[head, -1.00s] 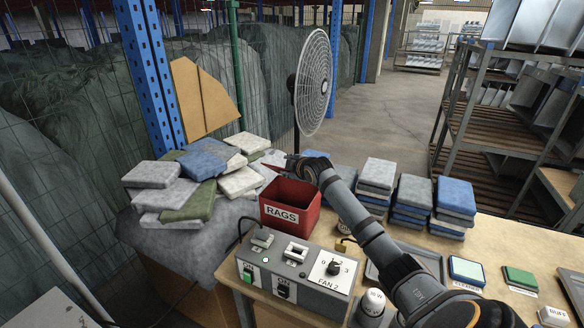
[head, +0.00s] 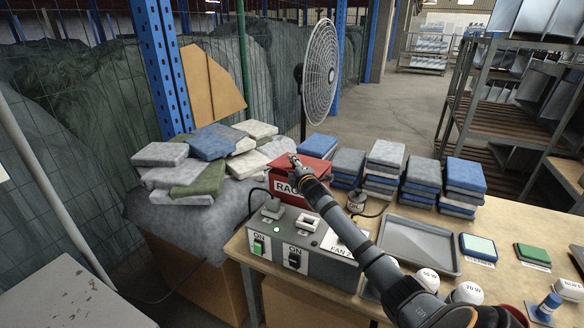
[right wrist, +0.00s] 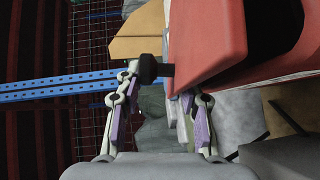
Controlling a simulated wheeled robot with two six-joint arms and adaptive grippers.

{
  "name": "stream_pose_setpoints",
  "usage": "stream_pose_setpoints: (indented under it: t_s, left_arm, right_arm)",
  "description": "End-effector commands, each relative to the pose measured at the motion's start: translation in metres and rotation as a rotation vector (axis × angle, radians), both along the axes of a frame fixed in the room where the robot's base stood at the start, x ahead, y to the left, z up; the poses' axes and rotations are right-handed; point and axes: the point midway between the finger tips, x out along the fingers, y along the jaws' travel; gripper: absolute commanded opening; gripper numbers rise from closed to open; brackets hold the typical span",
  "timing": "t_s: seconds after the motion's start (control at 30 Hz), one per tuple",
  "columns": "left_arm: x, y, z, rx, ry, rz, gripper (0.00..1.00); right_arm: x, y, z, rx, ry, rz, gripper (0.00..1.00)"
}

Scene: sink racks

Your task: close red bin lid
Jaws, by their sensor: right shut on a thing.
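The red bin (head: 318,200) with its RAGS label stands on the bench behind the grey fan switch box. Its red lid (head: 316,168) lies low over the top in the head view. In the right wrist view the lid (right wrist: 208,40) is at an angle to the bin wall (right wrist: 290,70), with a dark gap between them. My right gripper (head: 294,158) is at the lid's left side. In the right wrist view its fingers (right wrist: 152,88) are shut around the black knob (right wrist: 148,69) on the lid's edge. My left gripper is out of view.
Stacked cloths (head: 207,145) lie left of the bin, and several cloth piles (head: 384,168) stand to its right. The switch box (head: 310,260) is in front. A fan (head: 319,75) stands behind. A grey tray (head: 420,245) lies right of my arm.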

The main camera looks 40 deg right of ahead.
Motion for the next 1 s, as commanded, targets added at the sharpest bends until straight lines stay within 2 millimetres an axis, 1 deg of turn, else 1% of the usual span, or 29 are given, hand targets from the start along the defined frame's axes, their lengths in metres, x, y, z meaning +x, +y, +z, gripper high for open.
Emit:
stream_pose_setpoints:
  t_s: [0.03, 0.43, 0.47, 0.57, 0.6, 0.87, 1.0]
  left_arm:
    - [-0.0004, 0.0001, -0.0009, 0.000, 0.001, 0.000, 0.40]
    - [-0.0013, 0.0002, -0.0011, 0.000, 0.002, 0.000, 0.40]
    - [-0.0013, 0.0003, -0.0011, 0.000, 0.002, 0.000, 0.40]
    - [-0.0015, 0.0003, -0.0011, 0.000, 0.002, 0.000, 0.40]
    - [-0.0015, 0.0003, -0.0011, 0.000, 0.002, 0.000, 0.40]
    - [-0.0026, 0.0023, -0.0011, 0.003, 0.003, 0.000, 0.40]
    - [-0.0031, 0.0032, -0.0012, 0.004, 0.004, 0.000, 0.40]
  right_arm:
    - [0.0000, -0.0001, -0.0024, 0.004, 0.002, -0.001, 0.00]
    - [-0.0003, -0.0001, -0.0053, 0.010, 0.005, -0.002, 0.00]
    - [-0.0003, -0.0001, -0.0054, 0.010, 0.005, -0.002, 0.40]
    - [-0.0003, -0.0001, -0.0053, 0.009, 0.006, -0.002, 0.54]
    - [-0.0003, -0.0001, -0.0052, 0.009, 0.006, -0.002, 0.57]
    - [-0.0006, -0.0002, -0.0060, 0.008, 0.007, -0.002, 0.57]
    - [-0.0085, 0.0013, -0.0063, 0.005, 0.009, -0.002, 0.57]
